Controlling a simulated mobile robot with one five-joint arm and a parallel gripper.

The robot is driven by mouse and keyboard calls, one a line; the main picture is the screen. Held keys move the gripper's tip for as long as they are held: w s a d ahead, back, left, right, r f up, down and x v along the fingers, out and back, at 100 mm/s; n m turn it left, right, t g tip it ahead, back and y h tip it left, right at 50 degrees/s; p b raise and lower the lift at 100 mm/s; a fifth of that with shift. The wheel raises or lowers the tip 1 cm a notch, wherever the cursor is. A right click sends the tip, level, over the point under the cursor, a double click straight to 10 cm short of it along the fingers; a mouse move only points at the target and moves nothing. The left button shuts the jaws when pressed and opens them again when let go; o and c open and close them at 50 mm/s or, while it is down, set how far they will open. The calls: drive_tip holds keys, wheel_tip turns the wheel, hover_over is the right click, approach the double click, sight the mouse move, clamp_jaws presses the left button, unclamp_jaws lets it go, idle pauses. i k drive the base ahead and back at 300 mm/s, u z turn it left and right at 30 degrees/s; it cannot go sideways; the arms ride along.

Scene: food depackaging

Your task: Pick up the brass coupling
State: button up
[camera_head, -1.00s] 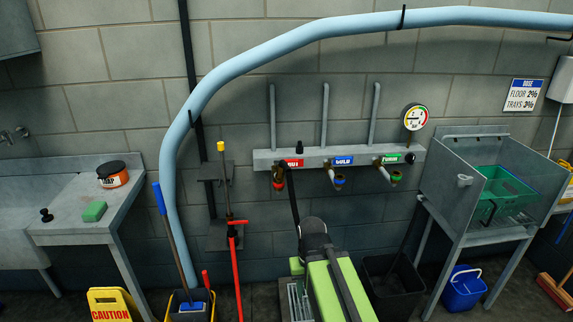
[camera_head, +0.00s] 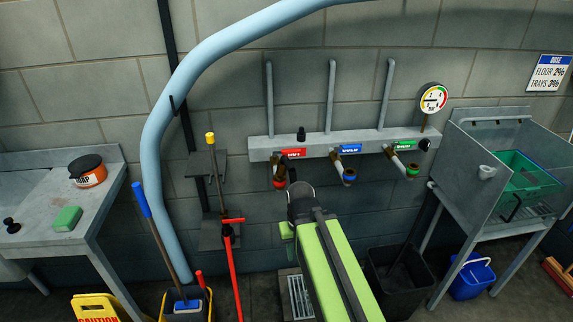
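No loose brass coupling is clearly in view. Brass-coloured fittings hang under a grey wall manifold (camera_head: 345,145): a left one (camera_head: 279,169) with a red ring, a middle one (camera_head: 337,159) with a blue ring, and a right one (camera_head: 389,150) with a green ring. Which one is the coupling, I cannot tell. My green arm rises from the bottom edge, and its dark end with my gripper (camera_head: 297,190) appears just below and right of the left fitting. The fingers are too small and hidden to read, and I cannot tell whether they touch it.
A pressure gauge (camera_head: 433,98) stands at the manifold's right end. A red-and-black lance (camera_head: 233,265) stands left of my arm. A black bin (camera_head: 400,280) and a steel stand (camera_head: 470,215) with a green crate (camera_head: 527,180) are on the right.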

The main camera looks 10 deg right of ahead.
sight(284, 164)
drive_tip(key=u, duration=0.45)
drive_tip(key=k, duration=1.35)
drive_tip(key=u, duration=0.9)
drive_tip(key=i, duration=2)
drive_tip(key=z, duration=0.3)
